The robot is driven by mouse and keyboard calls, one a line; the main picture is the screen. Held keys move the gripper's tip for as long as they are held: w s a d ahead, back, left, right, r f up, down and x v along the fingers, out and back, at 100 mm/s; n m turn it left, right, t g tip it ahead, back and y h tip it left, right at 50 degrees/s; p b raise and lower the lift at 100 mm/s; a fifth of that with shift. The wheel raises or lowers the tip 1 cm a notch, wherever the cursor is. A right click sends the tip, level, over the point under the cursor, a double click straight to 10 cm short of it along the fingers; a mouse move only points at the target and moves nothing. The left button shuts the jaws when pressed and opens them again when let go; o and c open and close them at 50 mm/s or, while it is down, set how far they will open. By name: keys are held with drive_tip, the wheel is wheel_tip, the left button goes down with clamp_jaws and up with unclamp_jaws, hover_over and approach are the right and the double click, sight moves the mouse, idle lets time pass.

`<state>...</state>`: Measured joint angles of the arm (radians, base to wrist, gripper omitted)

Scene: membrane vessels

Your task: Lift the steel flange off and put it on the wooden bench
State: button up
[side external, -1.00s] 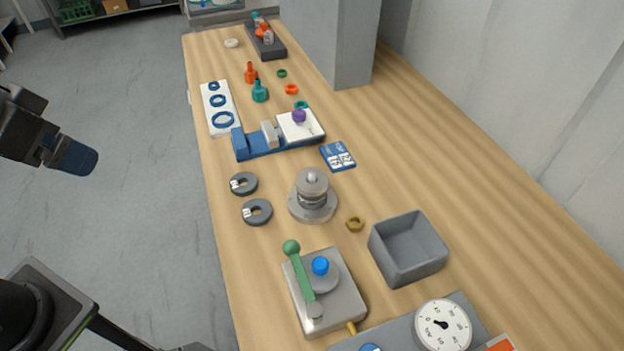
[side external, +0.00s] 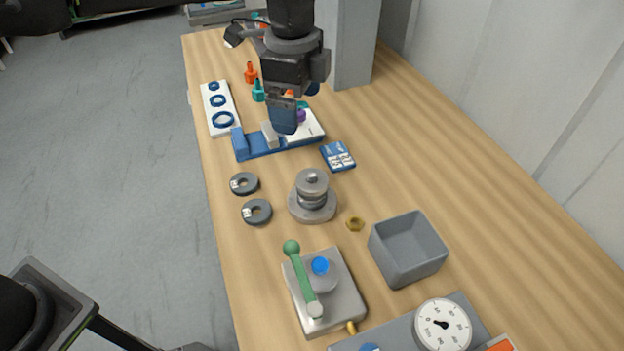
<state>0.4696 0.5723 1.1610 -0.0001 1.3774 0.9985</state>
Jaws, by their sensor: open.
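The steel flange (side external: 312,181) appears to be the round top piece with a small knob on a stacked steel vessel (side external: 313,205). The vessel stands upright on the wooden bench (side external: 480,210), near the middle of the view. My gripper (side external: 296,112) hangs over the bench beyond the vessel, above the blue holder and white plate. It is open, seems empty, and is apart from the flange. My gripper hides part of the white plate and the small parts behind it.
Two dark rings (side external: 257,212) lie left of the vessel. A brass nut (side external: 355,223) and a grey open bin (side external: 409,249) are to its right. A green-handled lever unit (side external: 325,292) stands in front. The bench's right side is clear.

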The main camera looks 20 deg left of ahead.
sight(309, 173)
drive_tip(key=shift+m, duration=0.6)
drive_tip(key=f, duration=0.3)
drive_tip(key=d+f, duration=0.1)
drive_tip(key=f, duration=0.3)
drive_tip(key=d+f, duration=0.1)
drive_tip(key=f, duration=0.2)
drive_tip(key=shift+w+d+f, duration=0.1)
drive_tip(key=shift+w+f, duration=0.05)
drive_tip(key=shift+w, duration=0.15)
drive_tip(key=shift+s+a+f, duration=0.1)
drive_tip(key=shift+a+f, duration=0.05)
drive_tip(key=shift+f, duration=1.2)
drive_tip(key=shift+s+a+f, duration=0.1)
drive_tip(key=shift+f, duration=1.25)
drive_tip(key=c, duration=1)
drive_tip(key=shift+c, duration=0.7)
drive_tip(key=shift+r, duration=0.15)
